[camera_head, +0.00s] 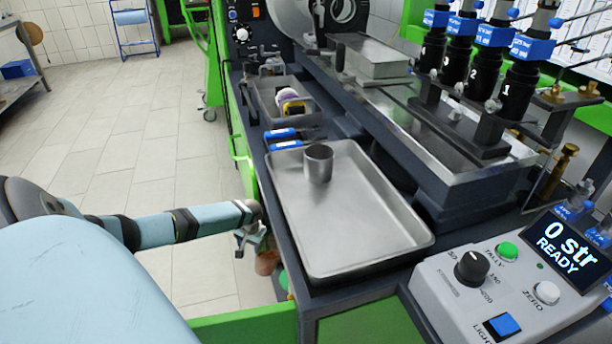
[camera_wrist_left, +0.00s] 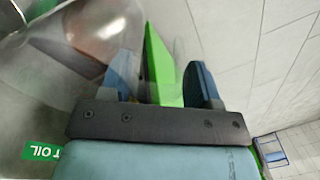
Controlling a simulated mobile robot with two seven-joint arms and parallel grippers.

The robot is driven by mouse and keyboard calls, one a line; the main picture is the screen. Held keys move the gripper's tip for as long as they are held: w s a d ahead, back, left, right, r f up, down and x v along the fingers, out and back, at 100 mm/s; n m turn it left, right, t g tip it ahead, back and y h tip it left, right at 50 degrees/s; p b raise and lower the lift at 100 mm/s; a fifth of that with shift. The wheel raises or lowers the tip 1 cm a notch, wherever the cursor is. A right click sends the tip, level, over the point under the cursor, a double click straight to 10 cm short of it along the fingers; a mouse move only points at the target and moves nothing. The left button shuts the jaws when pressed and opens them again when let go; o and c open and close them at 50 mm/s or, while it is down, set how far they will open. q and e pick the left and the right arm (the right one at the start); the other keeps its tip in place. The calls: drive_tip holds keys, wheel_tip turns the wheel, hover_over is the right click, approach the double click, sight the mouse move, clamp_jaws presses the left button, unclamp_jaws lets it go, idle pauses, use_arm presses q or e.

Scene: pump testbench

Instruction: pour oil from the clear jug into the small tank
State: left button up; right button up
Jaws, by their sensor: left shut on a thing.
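My left gripper (camera_head: 250,240) is low beside the left edge of the bench in the head view. The clear jug (camera_wrist_left: 65,45) is see-through and blurred at the upper left there. In the head view the jug is mostly hidden; an amber patch (camera_head: 268,263) shows under the gripper. I cannot tell for sure which container is the small tank. My right gripper is out of view.
A shallow metal tray (camera_head: 350,235) holds a steel cup (camera_head: 318,163) near its far left corner. Black pumps (camera_head: 520,88) stand over a metal trough at the right. A control box (camera_head: 500,285) reads "0 str READY".

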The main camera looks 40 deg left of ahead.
sight(274, 247)
use_arm(q)
drive_tip(key=shift+w+d+r+y, duration=0.3)
drive_tip(key=shift+d+r+y, duration=0.1)
drive_tip(key=shift+d+y, duration=0.25)
drive_tip(key=shift+w+d+r+g+y+b, duration=0.3)
drive_tip(key=shift+w+d+g+y+b, duration=0.15)
drive_tip(key=shift+d+y+b, duration=0.55)
drive_tip(key=shift+w+d+r+g+y+b, duration=0.35)
drive_tip(key=shift+d+g+y+b, duration=0.2)
drive_tip(key=shift+d+y+b, duration=0.5)
drive_tip(key=shift+w+d+r+g+y+b, duration=0.25)
drive_tip(key=shift+w+d+g+y+b, duration=0.25)
drive_tip(key=shift+d+y+b, duration=0.5)
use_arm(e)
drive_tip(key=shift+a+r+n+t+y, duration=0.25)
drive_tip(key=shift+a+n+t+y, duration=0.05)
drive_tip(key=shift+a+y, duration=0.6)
use_arm(q)
drive_tip(key=shift+d, duration=0.15)
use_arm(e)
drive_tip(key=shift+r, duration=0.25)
use_arm(q)
drive_tip(key=shift+w+d+r+g+y+p, duration=0.15)
drive_tip(key=shift+d+r+g+y+p, duration=0.15)
drive_tip(key=shift+y+p, duration=0.5)
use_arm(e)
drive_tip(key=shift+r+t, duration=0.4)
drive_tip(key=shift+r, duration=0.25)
